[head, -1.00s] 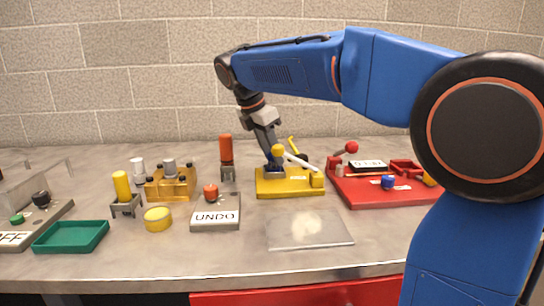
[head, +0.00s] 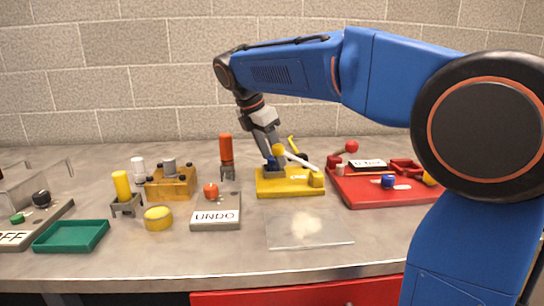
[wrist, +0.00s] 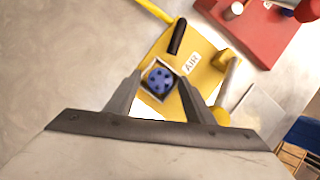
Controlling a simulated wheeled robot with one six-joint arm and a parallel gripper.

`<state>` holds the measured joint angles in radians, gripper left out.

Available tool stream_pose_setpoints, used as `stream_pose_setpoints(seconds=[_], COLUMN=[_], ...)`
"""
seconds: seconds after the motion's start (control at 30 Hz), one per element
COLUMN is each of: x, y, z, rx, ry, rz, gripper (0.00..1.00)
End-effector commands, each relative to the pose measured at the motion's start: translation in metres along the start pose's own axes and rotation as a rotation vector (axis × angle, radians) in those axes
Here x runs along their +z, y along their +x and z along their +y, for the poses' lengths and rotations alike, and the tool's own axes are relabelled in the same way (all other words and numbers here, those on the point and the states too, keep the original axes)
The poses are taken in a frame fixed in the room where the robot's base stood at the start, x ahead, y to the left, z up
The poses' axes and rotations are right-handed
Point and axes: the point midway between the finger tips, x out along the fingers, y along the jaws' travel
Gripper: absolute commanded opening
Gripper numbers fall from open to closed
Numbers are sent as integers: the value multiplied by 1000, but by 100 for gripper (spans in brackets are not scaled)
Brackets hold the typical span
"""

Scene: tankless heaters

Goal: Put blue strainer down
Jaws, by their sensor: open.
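The blue strainer (wrist: 158,80) is a small blue piece with dark holes in its top. In the wrist view it sits in a square, pale-rimmed holder on the yellow base (wrist: 205,75), which carries an "AIR" label. In the head view the blue strainer (head: 271,164) shows small at the left of the yellow base (head: 290,189), partly hidden by my gripper. My gripper (wrist: 160,83) is open, with one finger on each side of the strainer and its holder. Whether a finger touches either one cannot be told.
A yellow-knobbed lever (head: 278,149) and a white bar (head: 299,159) stand close on the yellow base. A red base (head: 375,196) is to the right, the UNDO box (head: 216,217) to the left. A clear plate (head: 308,232) lies in front.

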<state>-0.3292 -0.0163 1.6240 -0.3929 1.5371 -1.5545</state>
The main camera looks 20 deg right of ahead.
Motion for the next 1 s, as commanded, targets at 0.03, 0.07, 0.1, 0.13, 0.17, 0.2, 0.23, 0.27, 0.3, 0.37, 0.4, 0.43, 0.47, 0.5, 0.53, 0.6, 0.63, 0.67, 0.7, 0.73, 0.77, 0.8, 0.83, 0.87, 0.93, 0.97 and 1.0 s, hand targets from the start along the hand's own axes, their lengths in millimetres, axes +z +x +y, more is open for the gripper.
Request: stream_pose_setpoints(seconds=[0.03, 0.07, 0.1, 0.13, 0.17, 0.2, 0.23, 0.27, 0.3, 0.37, 0.4, 0.43, 0.47, 0.5, 0.53, 0.6, 0.63, 0.67, 0.7, 0.73, 0.77, 0.8, 0.83, 0.87, 0.93, 0.97, 1.0], x=[0, 0, 0, 0, 0, 0, 0, -1, 0, 0, 0, -1, 0, 0, 0, 0, 0, 0, 0, 0, 0, 0, 0, 0, 0, 0, 0], y=[-7, -12, -18, -24, -30, -38, -44, -50, -58, -69, -76, -81, -86, -91, -95, -103, -105, -108, -110, -111, -112, -113, -113, -114, -114, -114, -114], z=[0, 1, 1, 0, 1, 1, 1, 1, 1, 1, 1, 1, 1, 1, 1, 0, 0, 0, 0, 0, 0, 0, 0, 0, 0, 0, 0], rx=[2, 2, 3, 2, 3, 3, 3, 3, 2, 2, 2, 2, 2, 2, 2, 1, 1, 2, 1, 0, 0, -1, -1, -1, -1, -1, -1], ry=[0, 0, 0, 0, 0, -1, -1, -1, 0, 0, -1, -1, -1, -1, 0, 0, 0, 0, 0, 0, 0, 0, 0, 0, 0, 0, 0], rz=[0, 0, 0, 0, 0, 0, 0, 0, 0, 0, 0, 0, 0, 0, 0, 0, 0, 0, 0, 0, 0, 0, 0, 0, 0, 0, 0], gripper=[48, 48, 48, 48, 48, 48, 48, 48, 48, 48, 48, 48, 48, 48, 48, 48, 48, 48, 48, 48, 48, 48, 48, 48, 48, 48, 48])
